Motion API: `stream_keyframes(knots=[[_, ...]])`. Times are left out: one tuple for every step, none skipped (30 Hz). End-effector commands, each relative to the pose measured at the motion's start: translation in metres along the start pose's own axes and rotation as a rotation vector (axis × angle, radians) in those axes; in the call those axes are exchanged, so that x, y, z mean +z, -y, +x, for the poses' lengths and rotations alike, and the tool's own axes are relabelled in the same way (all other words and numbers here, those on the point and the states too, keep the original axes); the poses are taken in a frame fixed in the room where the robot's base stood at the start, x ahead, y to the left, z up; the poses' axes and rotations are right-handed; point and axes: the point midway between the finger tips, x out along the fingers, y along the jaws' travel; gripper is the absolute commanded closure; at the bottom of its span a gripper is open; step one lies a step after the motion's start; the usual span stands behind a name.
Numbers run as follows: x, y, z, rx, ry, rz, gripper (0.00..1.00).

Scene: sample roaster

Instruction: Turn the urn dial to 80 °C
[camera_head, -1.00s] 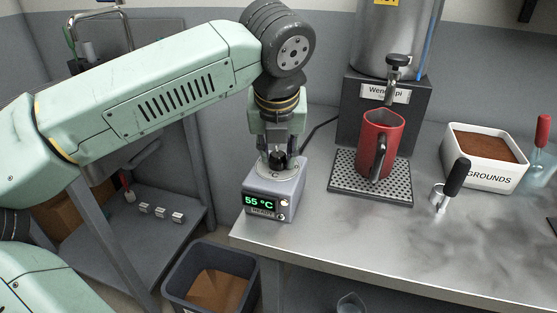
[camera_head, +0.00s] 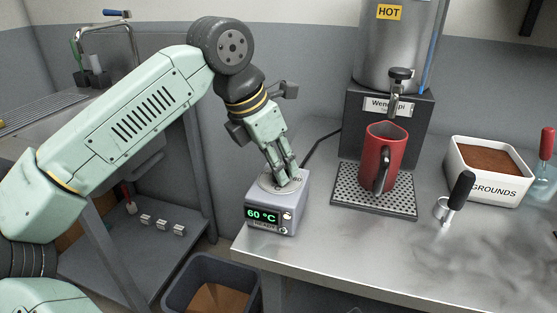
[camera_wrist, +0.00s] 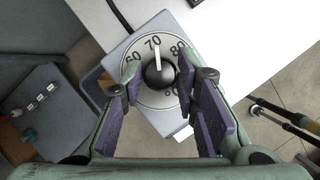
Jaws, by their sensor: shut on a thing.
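The grey dial box (camera_head: 289,213) stands at the left end of the counter, and its green display (camera_head: 263,215) reads 60 °C. The black dial knob (camera_wrist: 160,75) shows in the wrist view on a round plate (camera_wrist: 150,98) with marks including 70 and 80. Its white pointer stands near the 70 mark. My gripper (camera_head: 288,180) comes down on the dial at a tilt and is shut on the knob, with one finger on each side; it also shows in the wrist view (camera_wrist: 159,68). The knob is mostly hidden by the fingers in the head view.
The steel urn (camera_head: 395,45) stands at the back on a dark base. A red jug (camera_head: 383,155) sits on the drip tray (camera_head: 345,198) under its tap. A white grounds bin (camera_head: 490,188) and a black-handled tool (camera_head: 461,187) are to the right. A bin (camera_head: 190,275) stands below.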

Motion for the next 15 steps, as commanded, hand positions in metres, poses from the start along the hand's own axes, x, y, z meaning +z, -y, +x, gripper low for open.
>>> stream_keyframes(knots=[[0.0016, -0.0007, -0.0012, -0.019, 0.003, 0.038, 1.00], [0.0016, -0.0010, -0.0013, -0.030, 0.003, 0.064, 1.00], [0.0018, -0.0011, -0.0014, -0.044, 0.004, 0.099, 1.00], [0.0018, -0.0011, -0.0014, -0.055, 0.004, 0.126, 1.00], [0.0017, -0.0012, -0.0013, -0.067, 0.003, 0.153, 1.00], [0.0019, -0.0014, -0.0012, -0.081, 0.003, 0.188, 1.00], [0.0021, -0.0017, -0.0013, -0.092, 0.004, 0.214, 1.00], [0.0021, -0.0018, -0.0012, -0.102, 0.003, 0.240, 1.00], [0.0019, -0.0020, -0.0012, -0.117, 0.002, 0.276, 1.00], [0.0021, -0.0022, -0.0011, -0.128, 0.003, 0.301, 1.00], [0.0023, -0.0023, -0.0010, -0.138, 0.003, 0.327, 1.00], [0.0022, -0.0023, -0.0009, -0.153, 0.002, 0.361, 1.00], [0.0022, -0.0023, -0.0009, -0.163, 0.002, 0.386, 1.00], [0.0023, -0.0025, -0.0009, -0.173, 0.003, 0.411, 1.00], [0.0024, -0.0027, -0.0008, -0.186, 0.002, 0.442, 1.00]])
